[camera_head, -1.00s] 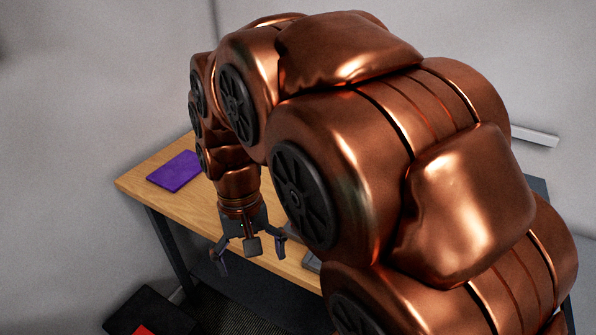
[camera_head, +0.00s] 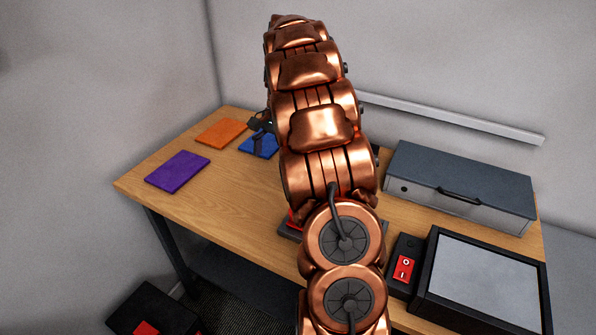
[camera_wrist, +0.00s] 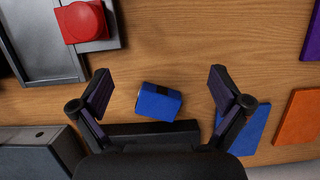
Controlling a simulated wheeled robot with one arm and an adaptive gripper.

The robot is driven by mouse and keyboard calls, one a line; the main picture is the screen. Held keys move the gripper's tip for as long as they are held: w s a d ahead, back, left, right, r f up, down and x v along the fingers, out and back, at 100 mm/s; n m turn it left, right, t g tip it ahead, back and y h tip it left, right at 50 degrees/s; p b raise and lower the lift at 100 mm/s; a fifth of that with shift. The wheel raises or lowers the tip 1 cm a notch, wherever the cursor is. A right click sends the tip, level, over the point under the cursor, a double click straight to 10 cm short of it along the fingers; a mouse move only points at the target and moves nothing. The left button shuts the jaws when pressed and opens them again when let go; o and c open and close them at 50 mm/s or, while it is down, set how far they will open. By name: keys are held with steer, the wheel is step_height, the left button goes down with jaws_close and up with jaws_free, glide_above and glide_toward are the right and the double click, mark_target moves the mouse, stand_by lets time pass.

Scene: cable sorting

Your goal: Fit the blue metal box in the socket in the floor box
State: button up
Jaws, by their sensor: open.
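The blue metal box (camera_wrist: 158,102), with a dark band across its top, lies on the wooden table in the wrist view. My gripper (camera_wrist: 161,77) is open, with one finger on each side of the box and apart from it; nothing is held. In the head view part of my gripper (camera_head: 262,120) shows at the far side of the table, and my arm hides most of that area, the blue box included. A black box (camera_head: 135,302) with a red patch sits low at the lower left of the head view; I cannot make out a socket in it.
Purple (camera_head: 178,171), orange (camera_head: 221,132) and blue (camera_head: 260,146) mats lie on the table's left. A grey case (camera_head: 460,180) with a handle stands at the back right, near a red switch (camera_head: 404,268) and a black-framed panel (camera_head: 490,280). A red button (camera_wrist: 82,20) is upper left in the wrist view.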

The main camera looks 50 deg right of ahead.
steer(key=shift+w+d+f+m+t+y+p, duration=0.25)
steer(key=shift+d+f+m+p, duration=0.3)
steer(key=shift+d+f, duration=1.05)
steer(key=shift+w+d+f+m+t+y+p, duration=0.25)
steer(key=shift+d+f+m, duration=0.45)
steer(key=shift+d, duration=1.75)
steer(key=shift+w+d+f+m+t+y+p, duration=0.25)
steer(key=shift+d+f+m+p, duration=0.35)
steer(key=shift+d+f, duration=0.95)
steer(key=shift+s+a+f+p, duration=0.1)
steer(key=shift+s+f+p, duration=0.15)
steer(key=shift+f+p, duration=0.5)
steer(key=shift+p+x, duration=0.3)
steer(key=shift+x, duration=1.1)
steer(key=shift+c, duration=0.3)
steer(key=c, duration=1.2)
steer(key=shift+r+b, duration=1.5)
steer(key=shift+r, duration=3.6)
